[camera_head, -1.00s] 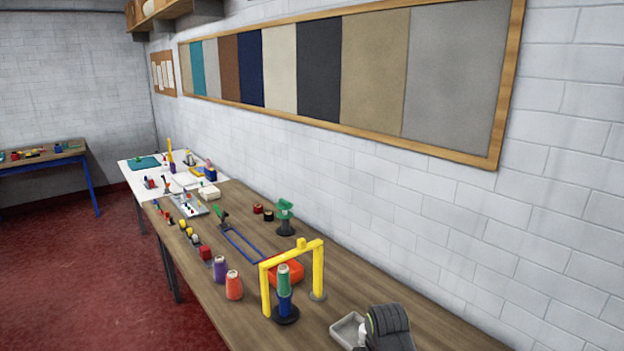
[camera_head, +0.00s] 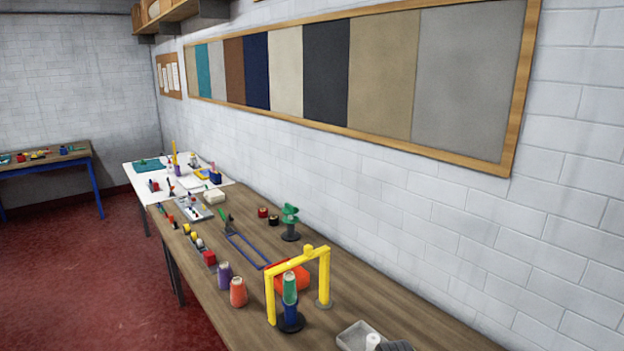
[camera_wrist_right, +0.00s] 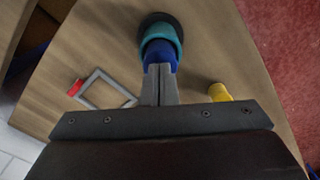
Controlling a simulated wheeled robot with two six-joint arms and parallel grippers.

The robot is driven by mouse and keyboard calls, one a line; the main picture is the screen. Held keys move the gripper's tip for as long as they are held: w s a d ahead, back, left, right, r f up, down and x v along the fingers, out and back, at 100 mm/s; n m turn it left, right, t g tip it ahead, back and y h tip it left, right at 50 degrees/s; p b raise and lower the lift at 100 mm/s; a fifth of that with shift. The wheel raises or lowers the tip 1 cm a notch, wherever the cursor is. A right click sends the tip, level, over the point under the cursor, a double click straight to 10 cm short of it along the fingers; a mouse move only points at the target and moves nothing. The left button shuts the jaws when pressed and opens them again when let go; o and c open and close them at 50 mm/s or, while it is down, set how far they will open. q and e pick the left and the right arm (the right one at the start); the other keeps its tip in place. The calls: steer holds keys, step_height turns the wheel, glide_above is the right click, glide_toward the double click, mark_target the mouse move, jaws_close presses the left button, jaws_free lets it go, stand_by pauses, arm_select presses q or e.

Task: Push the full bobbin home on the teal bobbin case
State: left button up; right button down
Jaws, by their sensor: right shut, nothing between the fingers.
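In the right wrist view a teal bobbin case (camera_wrist_right: 178,38) stands on a dark round base (camera_wrist_right: 150,18) on a wooden tabletop. A blue piece, likely the full bobbin (camera_wrist_right: 159,51), sits at the teal part's near end, in line with it. How deep it sits cannot be told. My right gripper (camera_wrist_right: 159,68) is shut and empty, its fingertips overlapping the blue piece in the picture. Whether they touch it cannot be told. The fingers hide part of the blue piece. My left gripper is not in view, and neither gripper shows in the head view.
In the right wrist view a grey frame with a red part (camera_wrist_right: 76,88) lies left of my fingers, and a yellow piece (camera_wrist_right: 218,92) is to the right. In the head view a yellow arch (camera_head: 270,300), cones and a grey tray (camera_head: 357,335) stand on the long bench.

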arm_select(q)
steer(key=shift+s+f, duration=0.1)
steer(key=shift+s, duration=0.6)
arm_select(e)
steer(key=shift+f, duration=0.1)
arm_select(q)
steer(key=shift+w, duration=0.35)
arm_select(e)
steer(key=shift+f, duration=0.1)
